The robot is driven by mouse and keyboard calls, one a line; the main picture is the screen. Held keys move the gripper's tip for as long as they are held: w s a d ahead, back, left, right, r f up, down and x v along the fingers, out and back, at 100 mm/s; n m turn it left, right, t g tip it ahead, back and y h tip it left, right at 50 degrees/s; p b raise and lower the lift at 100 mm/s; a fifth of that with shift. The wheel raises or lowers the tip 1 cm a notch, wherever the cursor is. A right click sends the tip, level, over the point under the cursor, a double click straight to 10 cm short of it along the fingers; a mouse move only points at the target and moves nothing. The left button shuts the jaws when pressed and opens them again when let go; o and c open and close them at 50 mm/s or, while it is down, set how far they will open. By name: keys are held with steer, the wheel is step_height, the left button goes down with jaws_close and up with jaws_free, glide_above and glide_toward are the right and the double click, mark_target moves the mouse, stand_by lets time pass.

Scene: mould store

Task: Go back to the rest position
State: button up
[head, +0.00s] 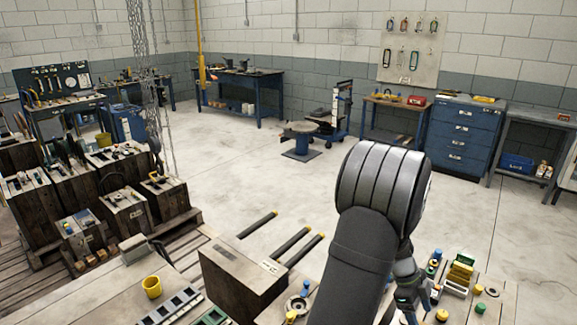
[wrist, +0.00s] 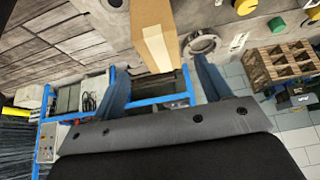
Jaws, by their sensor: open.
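My arm rises at the front right of the head view and bends over at a large ribbed grey joint. My gripper shows only in part there, low beside the arm, over a work surface with small coloured parts (head: 462,272). In the wrist view my gripper (wrist: 160,72) is open, with its two blue-grey fingers spread apart. A tan block (wrist: 157,38) appears between the fingers in that picture; I cannot tell its distance or whether they touch it. A grey ring (wrist: 201,44) lies just right of the block.
A yellow cup (head: 151,287) stands at the front left. A heavy block (head: 240,285) with dark bars is left of my arm. Wooden crates (head: 35,225) fill the left. Open concrete floor (head: 250,180) lies beyond, with a blue drawer cabinet (head: 462,140) at the back right.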

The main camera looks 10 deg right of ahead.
steer(key=x, duration=0.7)
steer(key=shift+s+d+f, duration=0.1)
steer(key=shift+d+f, duration=0.05)
steer(key=shift+f, duration=0.15)
steer(key=shift+r, duration=1.9)
